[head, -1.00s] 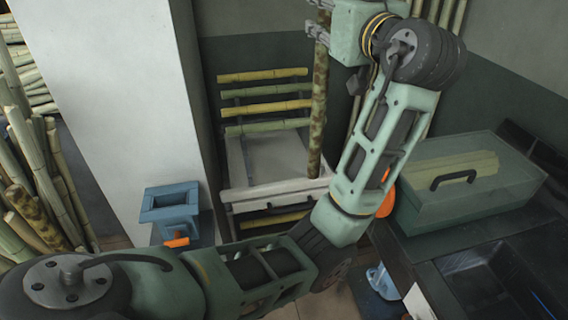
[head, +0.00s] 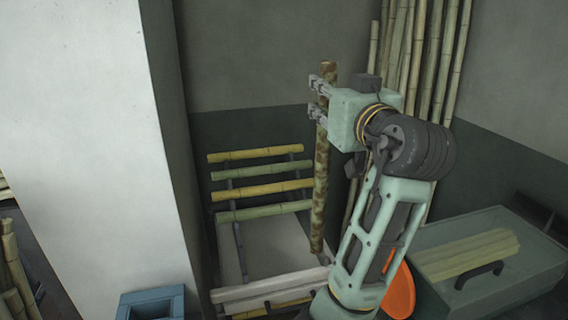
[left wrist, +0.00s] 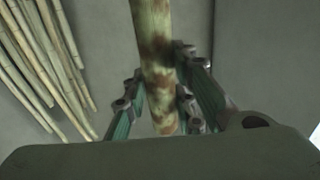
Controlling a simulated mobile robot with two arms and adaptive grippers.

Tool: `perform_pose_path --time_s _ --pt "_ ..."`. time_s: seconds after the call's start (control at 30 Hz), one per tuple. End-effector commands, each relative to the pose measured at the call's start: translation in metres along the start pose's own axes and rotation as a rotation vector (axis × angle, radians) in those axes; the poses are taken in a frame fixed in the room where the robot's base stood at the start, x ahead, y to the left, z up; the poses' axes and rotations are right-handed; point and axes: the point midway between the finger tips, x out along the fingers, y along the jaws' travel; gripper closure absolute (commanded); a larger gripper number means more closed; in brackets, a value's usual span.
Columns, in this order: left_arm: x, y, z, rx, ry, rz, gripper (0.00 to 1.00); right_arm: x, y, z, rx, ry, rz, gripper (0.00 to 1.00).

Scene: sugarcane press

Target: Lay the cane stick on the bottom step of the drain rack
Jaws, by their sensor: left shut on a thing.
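My left gripper (head: 321,98) is shut on the cane stick (head: 321,200), a brown-mottled cane held nearly upright. In the left wrist view the cane stick (left wrist: 157,60) runs between the two fingers of the gripper (left wrist: 160,100). The drain rack (head: 235,245) stands behind and to the left of the stick in the head view, with several canes lying across its steps and a pale tray below. The stick's lower end shows in front of the rack's right side; I cannot tell whether it touches. The lowest part of the rack is cut off by the frame. My right gripper is not in view.
A pale wall block (head: 100,140) stands left of the rack. A blue container (head: 150,303) is at the bottom left. A clear box (head: 540,265) with pale canes inside is at the right. Several canes (head: 425,60) lean on the back wall. An orange part (head: 400,292) is beside my arm.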

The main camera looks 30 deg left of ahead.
Motion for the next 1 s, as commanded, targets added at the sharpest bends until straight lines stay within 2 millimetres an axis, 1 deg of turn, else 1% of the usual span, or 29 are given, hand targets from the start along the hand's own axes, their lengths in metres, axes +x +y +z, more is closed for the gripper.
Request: perform_pose_path --time_s 0.23,0.4,0.53,0.6,0.73,0.83,1.0 --pt "0.036 -0.023 0.022 0.003 0.004 -0.006 1.0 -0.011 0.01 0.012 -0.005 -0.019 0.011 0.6" --pt "0.067 -0.04 0.043 0.004 0.003 -0.006 1.0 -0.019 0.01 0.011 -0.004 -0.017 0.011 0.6" --pt "0.085 -0.049 0.055 0.003 0.004 -0.004 1.0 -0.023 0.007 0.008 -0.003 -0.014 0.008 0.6" --pt "0.09 -0.053 0.059 0.001 0.005 -0.003 1.0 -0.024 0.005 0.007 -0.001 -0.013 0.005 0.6" --pt "0.095 -0.055 0.066 0.001 0.003 -0.002 1.0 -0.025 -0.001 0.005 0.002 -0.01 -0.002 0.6" --pt "0.095 -0.055 0.079 0.005 0.002 -0.002 1.0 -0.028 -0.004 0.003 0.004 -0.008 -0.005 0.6" --pt "0.094 -0.055 0.1 0.003 0.003 -0.002 1.0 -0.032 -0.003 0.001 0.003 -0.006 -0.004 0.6"
